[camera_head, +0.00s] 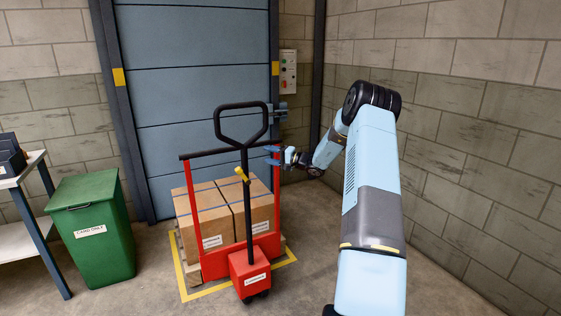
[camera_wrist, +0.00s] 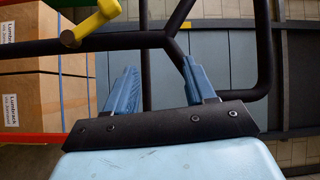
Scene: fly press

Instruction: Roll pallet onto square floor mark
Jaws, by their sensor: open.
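A red pallet truck (camera_head: 249,270) with a black loop handle (camera_head: 218,128) stands in front of the blue door. It carries two large cardboard boxes (camera_head: 195,220) on a wooden pallet (camera_head: 188,274), mostly hidden behind the truck. The yellow square floor mark (camera_head: 276,267) shows around the pallet's base; its back part is hidden. My gripper (camera_head: 268,155) is open beside the handle, to its right. In the wrist view, the open fingers of my gripper (camera_wrist: 160,75) point at the black handle (camera_wrist: 265,50); I cannot tell whether a bar lies between them. A yellow lever (camera_wrist: 88,26) sits on the handle.
A green bin (camera_head: 92,230) and a white-topped table (camera_head: 22,172) stand at the left. The blue door (camera_head: 190,90) is behind the truck, with a control box (camera_head: 288,72) on its right. Block walls close the right side. Floor at the front right is clear.

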